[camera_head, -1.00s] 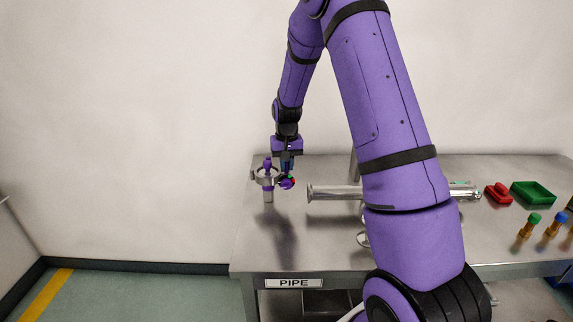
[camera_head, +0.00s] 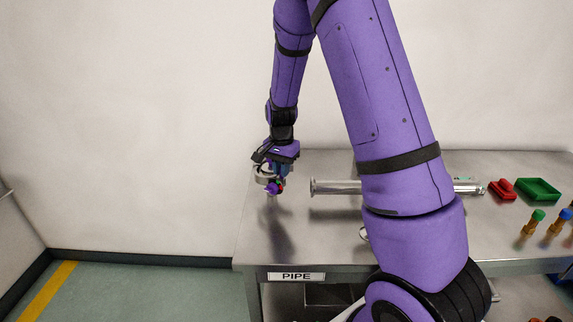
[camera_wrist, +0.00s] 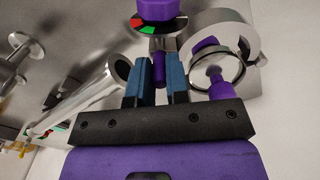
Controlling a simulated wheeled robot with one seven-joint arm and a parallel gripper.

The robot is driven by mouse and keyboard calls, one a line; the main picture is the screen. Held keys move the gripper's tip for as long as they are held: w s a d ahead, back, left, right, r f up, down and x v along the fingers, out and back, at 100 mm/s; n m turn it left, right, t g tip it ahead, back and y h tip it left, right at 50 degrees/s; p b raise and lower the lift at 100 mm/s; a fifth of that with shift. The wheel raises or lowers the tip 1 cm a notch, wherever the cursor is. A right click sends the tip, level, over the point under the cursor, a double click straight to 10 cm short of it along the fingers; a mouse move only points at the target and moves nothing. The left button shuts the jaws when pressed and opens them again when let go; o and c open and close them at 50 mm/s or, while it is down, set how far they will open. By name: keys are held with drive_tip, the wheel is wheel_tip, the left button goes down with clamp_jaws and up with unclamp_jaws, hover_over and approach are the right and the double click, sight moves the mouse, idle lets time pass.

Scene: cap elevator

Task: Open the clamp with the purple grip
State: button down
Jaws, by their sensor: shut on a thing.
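The metal clamp (camera_head: 263,171) is a ring with purple parts at the left end of the table, partly hidden by my gripper in the head view. In the wrist view, the clamp's curved metal band (camera_wrist: 238,38) shows to the right of my fingers, with a purple knob (camera_wrist: 219,91) beside it. My gripper (camera_wrist: 159,82) has its two blue fingers shut on a narrow purple grip (camera_wrist: 159,66). A wider purple knob (camera_wrist: 160,9) shows above the fingers. Whether the clamp ring is parted is hard to tell.
A horizontal metal pipe (camera_head: 335,187) lies to the right of my gripper. A red part (camera_head: 501,189) and a green tray (camera_head: 538,188) sit at the far right, behind several capped tubes (camera_head: 556,226). My arm hides the middle of the table. The table's front left is clear.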

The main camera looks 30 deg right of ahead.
drive_tip(key=a+m, duration=0.2)
drive_tip(key=a, duration=0.1)
drive_tip(key=shift+s+m, duration=0.25)
drive_tip(key=shift+m, duration=0.15)
drive_tip(key=a+m, duration=0.2)
drive_tip(key=shift+w+a+m, duration=0.15)
drive_tip(key=shift+a+m, duration=0.2)
drive_tip(key=shift+m, duration=0.05)
drive_tip(key=shift+w+a, duration=0.2)
drive_tip(key=shift+a, duration=0.55)
drive_tip(key=c, duration=1.1)
unclamp_jaws()
drive_tip(key=shift+r, duration=0.15)
wheel_tip(320, 180, up, 11)
drive_tip(key=shift+f, duration=0.2)
